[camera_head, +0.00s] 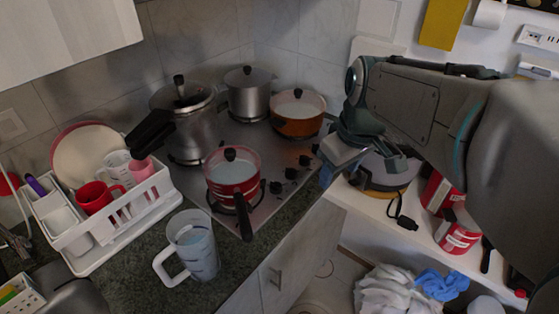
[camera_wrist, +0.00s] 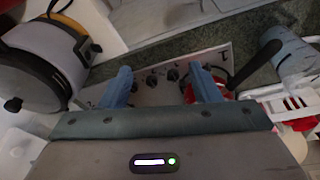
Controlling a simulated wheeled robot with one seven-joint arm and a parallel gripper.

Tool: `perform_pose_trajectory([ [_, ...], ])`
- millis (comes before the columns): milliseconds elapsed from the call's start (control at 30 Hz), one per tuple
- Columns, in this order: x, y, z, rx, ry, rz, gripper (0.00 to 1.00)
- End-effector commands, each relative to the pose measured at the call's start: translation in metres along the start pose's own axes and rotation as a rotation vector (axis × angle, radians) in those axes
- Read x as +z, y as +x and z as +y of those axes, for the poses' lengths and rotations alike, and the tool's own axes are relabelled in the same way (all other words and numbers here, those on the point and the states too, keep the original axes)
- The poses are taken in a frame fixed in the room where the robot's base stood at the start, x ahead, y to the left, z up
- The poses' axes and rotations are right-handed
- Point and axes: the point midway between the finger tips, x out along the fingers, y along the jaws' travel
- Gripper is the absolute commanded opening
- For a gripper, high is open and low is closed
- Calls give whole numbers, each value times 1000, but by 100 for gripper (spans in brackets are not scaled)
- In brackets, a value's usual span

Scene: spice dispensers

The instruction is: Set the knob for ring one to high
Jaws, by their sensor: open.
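The stove top (camera_head: 228,134) is a steel plate on the counter, with a row of several black knobs (camera_head: 291,173) along its front right edge. I cannot tell which knob is for ring one, nor read any setting. My gripper (camera_head: 328,174) is at the right of the stove, just off the knob row. In the wrist view my gripper (camera_wrist: 161,70) shows two blue fingers spread apart, with nothing held. Knobs (camera_wrist: 172,74) show between and beyond the fingers; contact cannot be told.
A pressure cooker (camera_head: 184,120), a steel pot (camera_head: 248,95) and an orange pot (camera_head: 298,113) stand behind. A pitcher (camera_head: 191,245) and dish rack (camera_head: 150,197) are left.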

Motion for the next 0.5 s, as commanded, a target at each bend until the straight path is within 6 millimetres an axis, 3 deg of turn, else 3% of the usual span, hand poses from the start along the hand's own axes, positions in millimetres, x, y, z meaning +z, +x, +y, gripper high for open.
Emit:
perform_pose_trajectory([
  [33, -17, 18, 5, -33, -88, -10, 57],
  [300, -99, 73, 22, -217, -597, 34, 57],
  [500, -141, 108, 31, -326, -887, 127, 57],
])
